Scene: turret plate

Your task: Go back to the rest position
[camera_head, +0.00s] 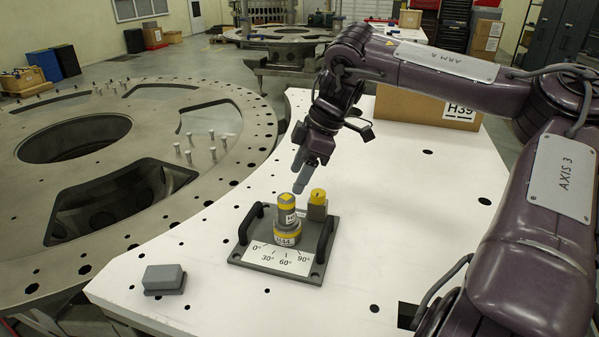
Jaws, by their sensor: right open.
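My right gripper (303,172) is open and empty. It hangs over the white table (400,220), just above and behind a grey fixture plate (315,277) with two black handles. On the plate stands a grey cylindrical part with yellow bands and a yellow top mark (287,220). Beside it on the right is a grey block with a yellow cap (318,203). The plate's front label (278,258) carries angle marks from 0° to 90°. The gripper looks apart from these parts. My left gripper is out of view.
A large round metal turret plate (225,180) with holes and upright pins fills the left side. A small grey block (164,278) lies at the table's front left. A cardboard box labelled H39 (410,107) stands at the back. The table's middle right is clear.

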